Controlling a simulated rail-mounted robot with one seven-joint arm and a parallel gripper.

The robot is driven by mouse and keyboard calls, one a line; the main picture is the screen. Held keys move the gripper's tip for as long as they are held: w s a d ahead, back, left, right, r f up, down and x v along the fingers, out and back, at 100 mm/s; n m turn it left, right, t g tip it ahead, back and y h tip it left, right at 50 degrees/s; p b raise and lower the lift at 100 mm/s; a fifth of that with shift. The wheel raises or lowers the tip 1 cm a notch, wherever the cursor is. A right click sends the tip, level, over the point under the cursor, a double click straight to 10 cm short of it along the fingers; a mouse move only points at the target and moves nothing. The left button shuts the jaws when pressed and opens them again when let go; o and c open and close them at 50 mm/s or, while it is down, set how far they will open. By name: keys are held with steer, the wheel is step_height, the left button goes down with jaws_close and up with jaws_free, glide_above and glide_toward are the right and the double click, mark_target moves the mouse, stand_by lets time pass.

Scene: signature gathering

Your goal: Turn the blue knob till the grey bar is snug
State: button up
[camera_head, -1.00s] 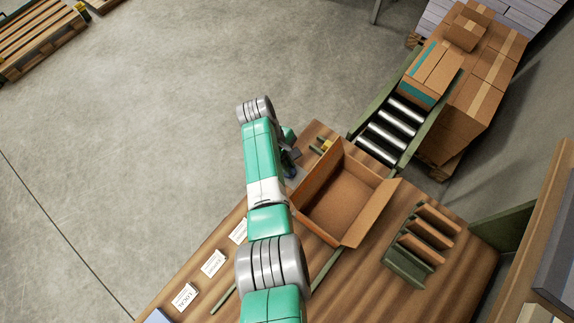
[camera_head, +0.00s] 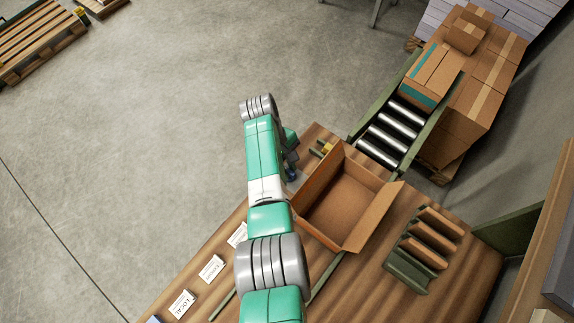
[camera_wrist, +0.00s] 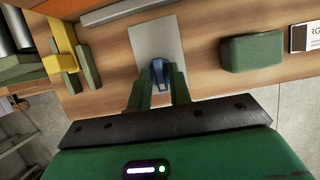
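The blue knob (camera_wrist: 159,72) stands in front of a flat grey plate (camera_wrist: 155,38) in the wrist view. My gripper (camera_wrist: 160,78) has its two green fingers on either side of the knob, with their tips against it as far as I can see. In the head view my arm hides most of the gripper (camera_head: 291,172) and the knob at the table's far edge.
A yellow piece between green plates (camera_wrist: 62,42) lies left of the knob, and a green block (camera_wrist: 251,51) lies right. An open cardboard box (camera_head: 342,203), a green rack (camera_head: 408,268) and cards (camera_head: 211,268) are on the table. A roller conveyor (camera_head: 392,133) stands behind.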

steer(key=shift+o, duration=0.8)
steer(key=shift+r, duration=0.15)
steer(key=v, duration=0.7)
steer(key=shift+r+p, duration=0.25)
steer(key=shift+p, duration=0.2)
steer(key=shift+w+a, duration=0.1)
steer(key=shift+a, duration=0.05)
